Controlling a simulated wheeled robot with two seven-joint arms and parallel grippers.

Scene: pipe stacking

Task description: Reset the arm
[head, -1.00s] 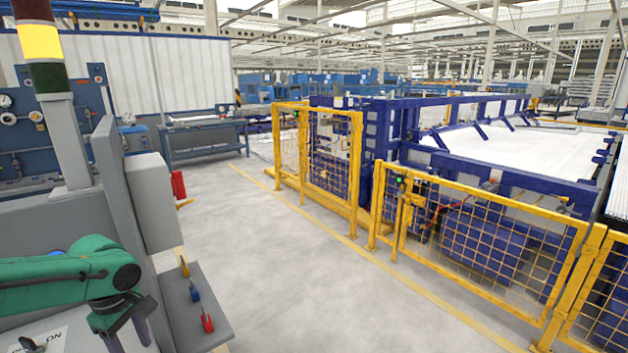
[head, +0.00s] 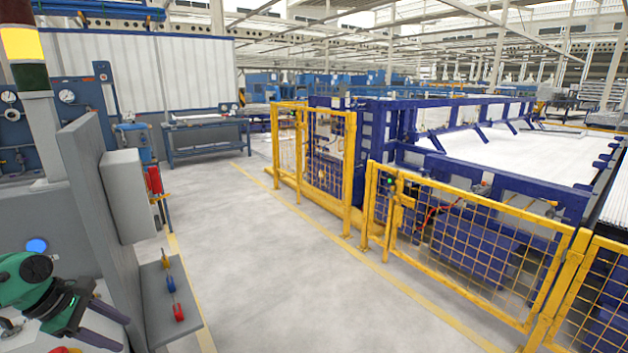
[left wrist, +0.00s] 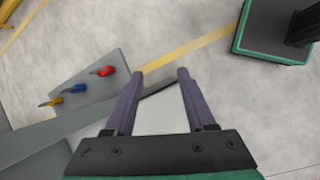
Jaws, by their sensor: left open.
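My left gripper (head: 124,331) is at the lower left of the head view, on my green arm, in front of a grey cabinet (head: 96,185). Its two purple-grey fingers are apart and point right and slightly down. In the left wrist view the gripper (left wrist: 159,73) is open, with nothing held between the fingers. Behind them lie part of a grey surface and the concrete floor. My right gripper is not in view.
A grey ledge (head: 190,331) carries red (head: 178,312), blue (head: 171,285) and yellow (head: 166,262) handles near my left gripper. Yellow mesh fencing (head: 470,250) guards blue machinery on the right. The concrete floor (head: 270,270) between is clear.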

